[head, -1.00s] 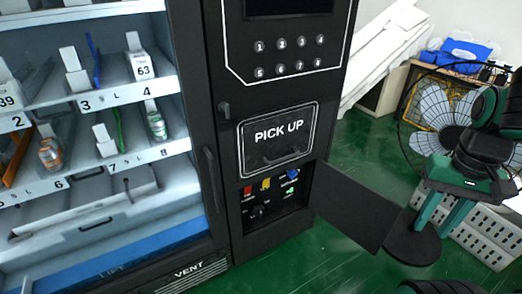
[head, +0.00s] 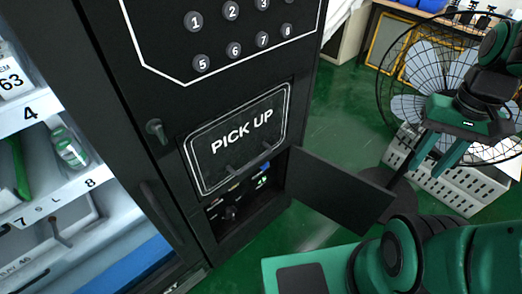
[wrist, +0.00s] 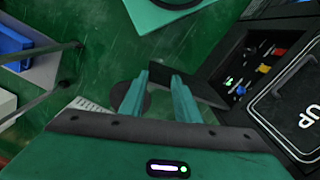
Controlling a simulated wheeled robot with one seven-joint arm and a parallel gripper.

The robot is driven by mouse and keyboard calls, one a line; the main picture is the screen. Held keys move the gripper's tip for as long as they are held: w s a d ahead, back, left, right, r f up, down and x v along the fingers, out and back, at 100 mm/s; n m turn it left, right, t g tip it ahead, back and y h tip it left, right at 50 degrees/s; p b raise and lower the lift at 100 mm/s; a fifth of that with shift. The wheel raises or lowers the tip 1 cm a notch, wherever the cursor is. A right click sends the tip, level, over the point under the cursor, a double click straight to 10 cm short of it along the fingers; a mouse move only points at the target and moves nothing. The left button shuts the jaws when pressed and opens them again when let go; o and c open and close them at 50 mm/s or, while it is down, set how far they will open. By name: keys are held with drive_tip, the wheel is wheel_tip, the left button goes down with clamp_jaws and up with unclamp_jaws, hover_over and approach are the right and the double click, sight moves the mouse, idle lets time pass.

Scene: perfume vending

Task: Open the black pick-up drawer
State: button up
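The black pick-up drawer (head: 235,135), outlined in white and marked PICK UP, sits shut in the front of the black vending machine. A dark bar handle shows low on its front (head: 250,158). My gripper (head: 427,172) is open and empty, with two green fingers pointing down, to the right of the drawer and apart from it. In the wrist view my gripper (wrist: 158,76) shows its fingers spread with nothing between them. Part of the drawer (wrist: 295,100) shows at the right edge there; the rest is cut off.
Below the drawer, a small black door (head: 338,192) stands swung open from a compartment with coloured switches (head: 262,182). It juts out between the machine and my gripper. A keypad (head: 235,30) is above the drawer. A wire fan (head: 400,85) stands behind my gripper on green floor.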

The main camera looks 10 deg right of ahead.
drive_tip(key=shift+d, duration=0.1)
drive_tip(key=n+g+y, duration=0.3)
drive_tip(key=n+y, duration=0.4)
drive_tip(key=y, duration=1)
approach(256, 159)
drive_tip(key=a, duration=0.3)
drive_tip(key=s+a, duration=0.1)
drive_tip(key=a, duration=0.2)
drive_tip(key=a+f, duration=0.1)
drive_tip(key=a, duration=0.2)
drive_tip(key=shift+s+a+f, duration=0.1)
drive_tip(key=shift+s+a, duration=0.25)
drive_tip(key=shift+s, duration=0.05)
drive_tip(key=shift+h, duration=0.3)
drive_tip(key=shift+c, duration=0.2)
